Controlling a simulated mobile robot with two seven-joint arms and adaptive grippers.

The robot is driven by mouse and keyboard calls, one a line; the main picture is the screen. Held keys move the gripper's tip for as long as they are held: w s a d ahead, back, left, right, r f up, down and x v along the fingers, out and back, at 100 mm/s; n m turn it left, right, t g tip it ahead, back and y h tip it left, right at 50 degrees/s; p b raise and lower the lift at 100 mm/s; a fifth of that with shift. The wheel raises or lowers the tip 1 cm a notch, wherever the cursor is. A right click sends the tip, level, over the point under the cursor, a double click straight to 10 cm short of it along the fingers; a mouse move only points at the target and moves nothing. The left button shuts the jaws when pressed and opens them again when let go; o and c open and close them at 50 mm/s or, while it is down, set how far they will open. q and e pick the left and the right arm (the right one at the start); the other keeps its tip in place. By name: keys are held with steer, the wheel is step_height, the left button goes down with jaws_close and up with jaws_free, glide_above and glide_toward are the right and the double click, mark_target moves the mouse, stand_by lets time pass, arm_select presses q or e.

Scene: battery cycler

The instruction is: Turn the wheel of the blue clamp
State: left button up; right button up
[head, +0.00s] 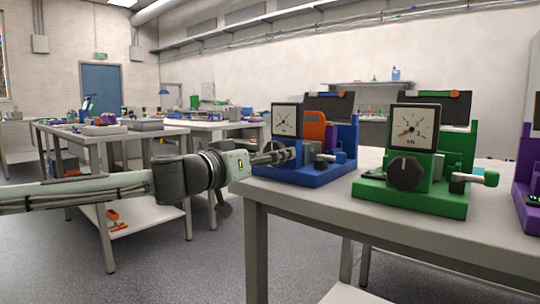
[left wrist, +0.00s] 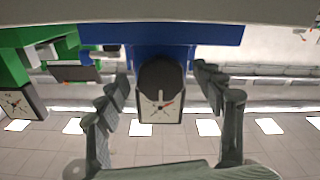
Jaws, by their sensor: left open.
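The blue clamp (head: 300,176) stands on the near table at its left end, with a square white gauge (head: 285,121) on top. Its black wheel (left wrist: 160,76) shows in the left wrist view, where the clamp appears upside down. In the head view the wheel is hidden behind my gripper. My left gripper (head: 287,155) comes in from the left, level with the wheel, at the clamp's front. In the left wrist view its fingers are spread, one on each side of the wheel, with gaps visible. I cannot tell how deep the fingers reach. My right gripper is not in view.
A green clamp (head: 412,195) with its own black knob and gauge stands to the right on the same table (head: 345,208). A purple clamp (head: 526,200) is cut off at the right edge. Other cluttered tables stand behind my left arm.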

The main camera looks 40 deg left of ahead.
arm_select(q)
steer(key=c, duration=1.2)
steer(key=shift+o, duration=0.2)
